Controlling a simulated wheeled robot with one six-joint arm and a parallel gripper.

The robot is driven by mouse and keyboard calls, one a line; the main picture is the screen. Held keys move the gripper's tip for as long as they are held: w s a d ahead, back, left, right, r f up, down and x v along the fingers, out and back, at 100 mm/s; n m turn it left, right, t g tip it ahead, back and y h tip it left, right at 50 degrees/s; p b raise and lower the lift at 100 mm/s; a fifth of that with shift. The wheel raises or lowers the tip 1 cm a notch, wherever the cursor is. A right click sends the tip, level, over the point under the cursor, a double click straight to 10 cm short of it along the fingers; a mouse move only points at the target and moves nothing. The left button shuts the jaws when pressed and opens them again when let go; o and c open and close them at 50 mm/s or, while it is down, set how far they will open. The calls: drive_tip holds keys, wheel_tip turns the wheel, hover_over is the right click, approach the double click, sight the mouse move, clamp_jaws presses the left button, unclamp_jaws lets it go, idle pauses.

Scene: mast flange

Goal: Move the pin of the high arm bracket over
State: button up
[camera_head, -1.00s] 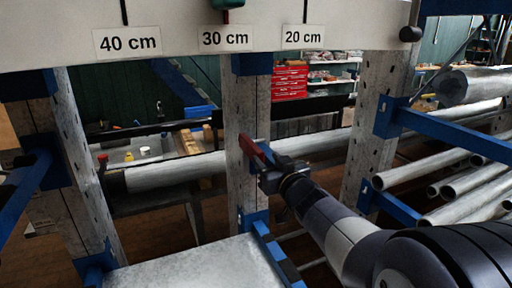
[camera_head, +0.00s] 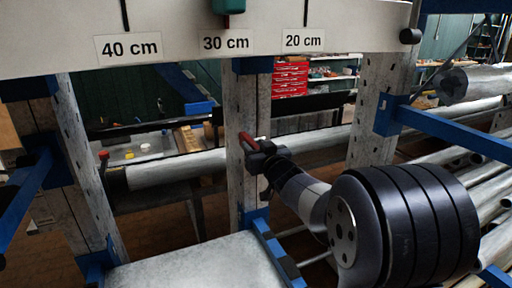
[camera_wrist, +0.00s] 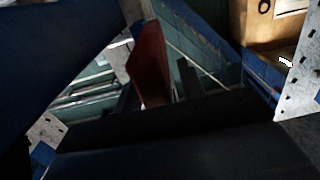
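My gripper (camera_head: 252,142) is in front of the middle perforated post (camera_head: 234,180) in the head view, with a red piece at its tip. The wrist view shows a red-brown flat piece (camera_wrist: 148,62) beside a dark bar; I cannot tell whether these are fingers, or whether they are open or shut. A high blue arm bracket (camera_head: 455,133) is on the right post (camera_head: 374,120), apart from my gripper. Another blue bracket (camera_head: 252,65) is high on the middle post, above my gripper. I cannot make out a pin on either.
A white board (camera_head: 180,48) with 40, 30 and 20 cm labels crosses the top. A green and red piece (camera_head: 229,6) hangs at its upper edge. Long pipes (camera_head: 180,170) lie behind the posts, with more at right. A grey plate (camera_head: 200,265) fills the front.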

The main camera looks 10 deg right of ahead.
clamp_jaws()
idle(0.3)
drive_tip(key=a+b, duration=0.2)
drive_tip(key=s+a+b, duration=0.1)
drive_tip(key=a+b, duration=0.1)
drive_tip(key=a, duration=0.1)
drive_tip(key=shift+a, duration=0.1)
drive_tip(key=shift+o, duration=0.6)
unclamp_jaws()
drive_tip(key=shift+a, duration=0.1)
